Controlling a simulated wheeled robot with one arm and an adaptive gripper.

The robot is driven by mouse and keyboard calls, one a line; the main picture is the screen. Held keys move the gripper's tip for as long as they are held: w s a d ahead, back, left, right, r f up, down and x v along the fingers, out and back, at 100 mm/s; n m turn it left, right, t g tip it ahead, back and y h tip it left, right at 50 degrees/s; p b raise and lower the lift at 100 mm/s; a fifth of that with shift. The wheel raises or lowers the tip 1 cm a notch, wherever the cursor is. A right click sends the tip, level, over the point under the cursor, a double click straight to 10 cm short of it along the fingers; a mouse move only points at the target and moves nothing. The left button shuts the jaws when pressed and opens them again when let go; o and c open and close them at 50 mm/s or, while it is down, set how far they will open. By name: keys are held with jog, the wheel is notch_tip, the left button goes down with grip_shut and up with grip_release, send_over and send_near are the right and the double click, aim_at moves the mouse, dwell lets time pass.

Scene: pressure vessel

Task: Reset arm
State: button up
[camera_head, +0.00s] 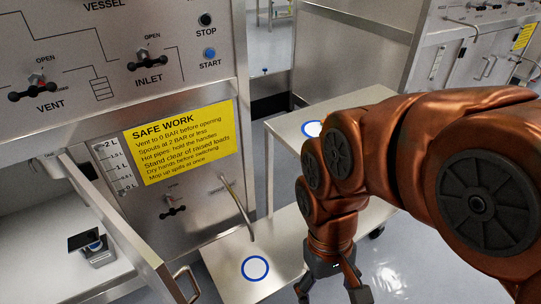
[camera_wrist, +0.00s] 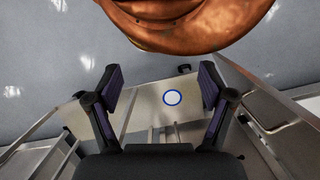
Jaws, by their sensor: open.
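My copper-coloured arm (camera_head: 345,160) comes in from the right and bends down in front of the steel panel. My gripper (camera_head: 332,291) hangs low at the bottom of the head view, to the right of a low steel plate (camera_head: 225,262) with a blue ring (camera_head: 255,268). In the wrist view my gripper (camera_wrist: 160,82) has its two dark fingers spread wide with nothing between them. Beyond the fingers a blue ring (camera_wrist: 172,97) shows on a light surface. Part of my arm covers the top of that view.
An open cabinet door (camera_head: 125,235) with a handle juts out at left, and a small dark device (camera_head: 92,245) sits inside. A steel cart top (camera_head: 350,112) with another blue ring stands behind my arm. A yellow safety sign (camera_head: 182,142) is on the panel. Grey floor shows at right.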

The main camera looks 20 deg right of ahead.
notch_tip(320, 180, up, 16)
jog(key=w+t+p, duration=0.1)
jog(key=p, duration=1.4)
jog(key=shift+r, duration=0.25)
jog(key=shift+w, duration=0.1)
